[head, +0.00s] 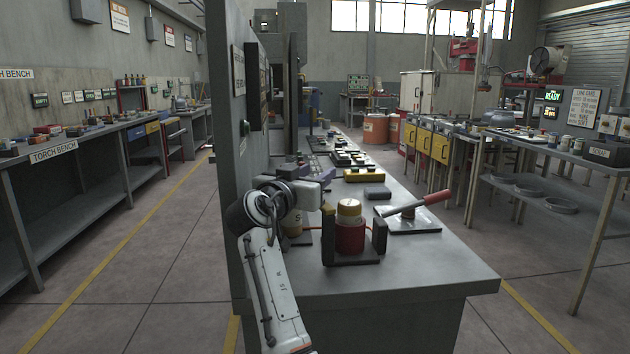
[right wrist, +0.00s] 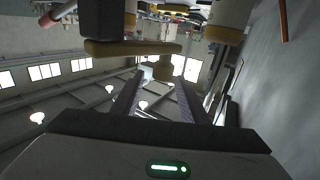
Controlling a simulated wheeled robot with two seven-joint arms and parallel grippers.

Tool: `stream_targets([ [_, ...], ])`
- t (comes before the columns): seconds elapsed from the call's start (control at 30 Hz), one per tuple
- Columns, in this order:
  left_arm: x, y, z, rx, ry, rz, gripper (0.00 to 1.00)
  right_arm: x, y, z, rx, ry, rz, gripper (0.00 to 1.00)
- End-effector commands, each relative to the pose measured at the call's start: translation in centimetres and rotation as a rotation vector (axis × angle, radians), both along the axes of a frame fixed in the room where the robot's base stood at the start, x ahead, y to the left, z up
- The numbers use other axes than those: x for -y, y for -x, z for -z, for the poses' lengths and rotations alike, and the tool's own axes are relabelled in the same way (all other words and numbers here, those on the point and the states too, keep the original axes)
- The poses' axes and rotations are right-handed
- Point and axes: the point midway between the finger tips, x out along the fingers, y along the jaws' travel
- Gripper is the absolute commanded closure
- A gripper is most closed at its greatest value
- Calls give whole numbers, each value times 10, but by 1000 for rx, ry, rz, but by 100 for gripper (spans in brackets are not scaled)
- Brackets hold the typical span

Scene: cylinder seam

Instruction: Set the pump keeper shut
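The pump (head: 350,238) is a red cylinder with a yellow top, standing upright between dark side posts on a black base. A yellow bar on the dark left post (head: 328,225) looks like the keeper; it is seen nearly end-on. My right gripper (head: 318,178) is behind and left of the pump. Its dark fingers are apart, with the knob showing between them; contact is not clear.
A lever with a red handle (head: 437,197) stands on a plate right of the pump. A grey wall panel (head: 228,130) rises at the bench's left edge. The bench front (head: 400,275) is clear.

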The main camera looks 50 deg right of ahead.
Motion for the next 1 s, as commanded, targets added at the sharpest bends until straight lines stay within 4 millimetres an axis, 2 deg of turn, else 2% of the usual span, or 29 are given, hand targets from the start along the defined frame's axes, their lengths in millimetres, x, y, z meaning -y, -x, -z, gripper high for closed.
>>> stream_targets([
  [0.2, 0, 0, -1, -1, -1, -1, 0, 0, 0, -46, 6, -1, -1, 60],
  [0.4, 0, 0, -2, -1, -2, 0, 0, 0, 0, -76, 2, -1, 1, 60],
  [0.53, 0, 0, -2, -1, -2, -1, 0, 0, 0, -84, 0, 0, 0, 60],
  [0.8, 0, -1, -3, 1, -2, -1, 0, 0, 0, -86, -1, 0, 0, 60],
  [0.87, 0, -2, -3, 2, -2, -1, 0, 0, 0, -85, -2, 1, 0, 68],
  [1.0, -1, -4, -12, 6, -1, -2, 0, -2, 1, -78, -60, 15, -24, 92],
])
